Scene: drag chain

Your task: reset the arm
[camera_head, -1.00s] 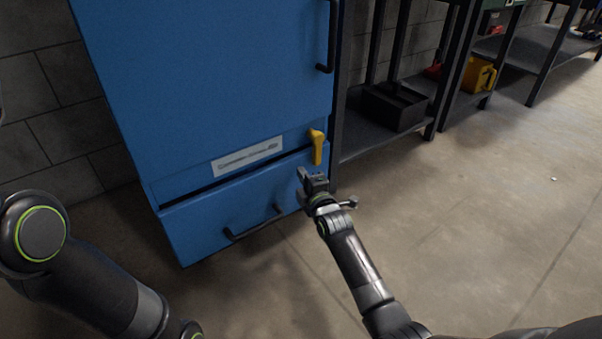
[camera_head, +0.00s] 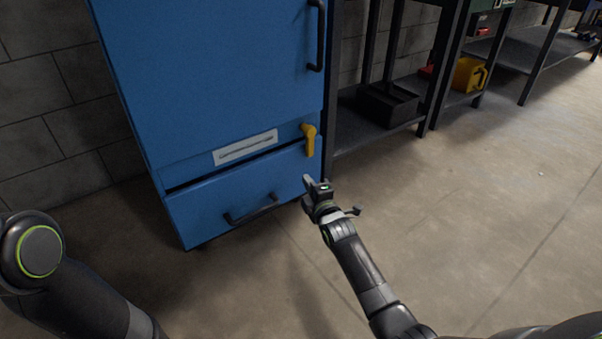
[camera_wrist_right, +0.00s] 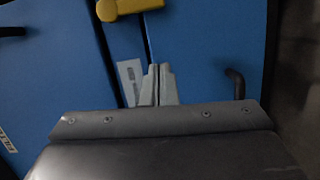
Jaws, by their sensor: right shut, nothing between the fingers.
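My right gripper (camera_head: 307,190) is shut and empty in the head view, just in front of the right end of the blue cabinet's lower drawer. Its closed fingertips also show in the right wrist view (camera_wrist_right: 159,84), with blue panels behind them. The blue cabinet (camera_head: 215,80) has a yellow lever (camera_head: 308,140) at its right edge, above the gripper. The lower drawer (camera_head: 205,205) has a black handle (camera_head: 251,210). My left arm (camera_head: 60,275) shows at the lower left, but its gripper is out of view.
A dark shelf rack (camera_head: 350,137) stands right of the cabinet and carries a black bin (camera_head: 388,104). A yellow container (camera_head: 468,75) sits further right. The concrete floor (camera_head: 480,200) at the right is clear.

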